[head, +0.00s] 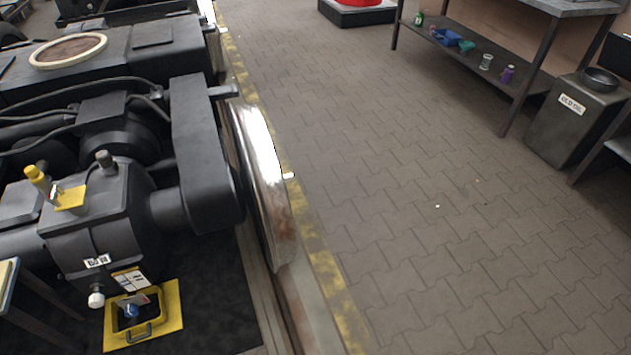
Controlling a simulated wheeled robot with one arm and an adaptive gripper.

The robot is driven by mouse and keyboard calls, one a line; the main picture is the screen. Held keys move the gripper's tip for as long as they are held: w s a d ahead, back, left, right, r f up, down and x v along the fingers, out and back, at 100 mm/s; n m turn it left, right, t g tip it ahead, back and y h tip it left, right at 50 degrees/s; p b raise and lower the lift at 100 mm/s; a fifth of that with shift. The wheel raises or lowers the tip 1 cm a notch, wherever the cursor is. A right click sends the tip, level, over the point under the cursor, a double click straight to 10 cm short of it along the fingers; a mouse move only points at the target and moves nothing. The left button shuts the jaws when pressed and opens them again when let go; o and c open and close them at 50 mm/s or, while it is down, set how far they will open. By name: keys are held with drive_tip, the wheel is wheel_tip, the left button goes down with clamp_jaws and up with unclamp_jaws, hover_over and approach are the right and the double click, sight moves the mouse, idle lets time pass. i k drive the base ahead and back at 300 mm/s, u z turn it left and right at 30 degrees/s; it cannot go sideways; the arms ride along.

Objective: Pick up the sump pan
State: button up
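My gripper is not in view.
A shiny wheel (262,175) and rail stand right of the gearbox. Paved floor (430,220) is clear beyond the yellow line. A bin labelled old oil (575,125) carries a dark bowl (601,79). A shelved bench (485,75) holds small items. A table edge (8,275) is at left.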

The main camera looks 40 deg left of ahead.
sight(152, 314)
drive_tip(key=u, duration=3.3)
drive_tip(key=i, duration=1.35)
drive_tip(key=u, duration=0.65)
